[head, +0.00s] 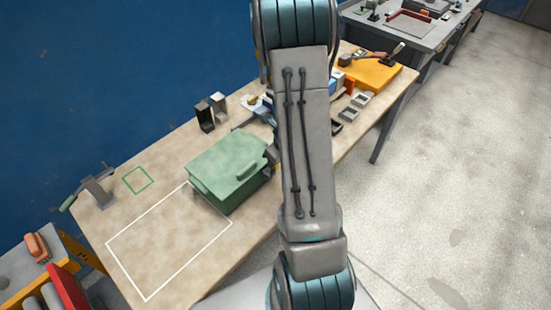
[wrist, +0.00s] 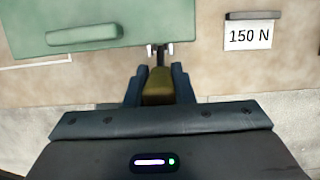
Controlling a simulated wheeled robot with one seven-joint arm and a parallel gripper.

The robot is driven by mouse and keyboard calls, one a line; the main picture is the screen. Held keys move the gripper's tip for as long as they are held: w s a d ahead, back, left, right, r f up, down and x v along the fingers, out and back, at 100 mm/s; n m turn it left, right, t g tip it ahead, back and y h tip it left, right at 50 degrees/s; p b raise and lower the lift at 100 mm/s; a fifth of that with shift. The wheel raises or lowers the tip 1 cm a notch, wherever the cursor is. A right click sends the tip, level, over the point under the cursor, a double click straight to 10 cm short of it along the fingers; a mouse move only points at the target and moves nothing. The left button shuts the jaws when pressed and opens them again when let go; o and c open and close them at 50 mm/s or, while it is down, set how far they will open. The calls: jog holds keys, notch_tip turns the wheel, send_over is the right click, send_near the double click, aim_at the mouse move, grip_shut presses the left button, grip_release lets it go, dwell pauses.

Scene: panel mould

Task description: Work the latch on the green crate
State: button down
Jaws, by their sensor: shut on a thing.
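The green crate (head: 225,172) stands on the workbench with its lid closed and a bar handle on top. In the wrist view the crate's green top (wrist: 25,30) fills the upper left. My gripper (wrist: 158,78) is at the crate's edge, its dark fingers on both sides of an olive-brown latch lever (wrist: 157,88), shut on it. A dark stem with pale bracket ends (wrist: 159,50) runs from the lever towards the crate. In the head view my arm hides most of the gripper and the latch.
A white outline (head: 147,299) and a small green square (head: 138,181) mark bare bench left of the crate. A "150 N" label (wrist: 249,35) lies right of the gripper. Small trays (head: 361,99) and an orange board (head: 375,75) are farther right.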

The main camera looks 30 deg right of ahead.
jog(key=c, duration=1.2)
grip_release()
jog(key=shift+c, duration=0.2)
jog(key=v, duration=1.3)
jog(key=shift+s+r, duration=0.15)
jog(key=shift+r, duration=0.25)
jog(key=s+a+r+n+b, duration=0.2)
jog(key=s+a+n, duration=0.2)
jog(key=n, duration=0.6)
jog(key=s+a+r+n+b, duration=0.2)
jog(key=a+n, duration=0.5)
jog(key=n, duration=0.4)
jog(key=s+a+r+n+h+b, duration=0.1)
jog(key=s+a+n, duration=0.4)
jog(key=n, duration=0.6)
jog(key=shift+s+a+r+t+b, duration=0.3)
jog(key=shift+a+r+b, duration=0.05)
jog(key=shift+r+b, duration=0.35)
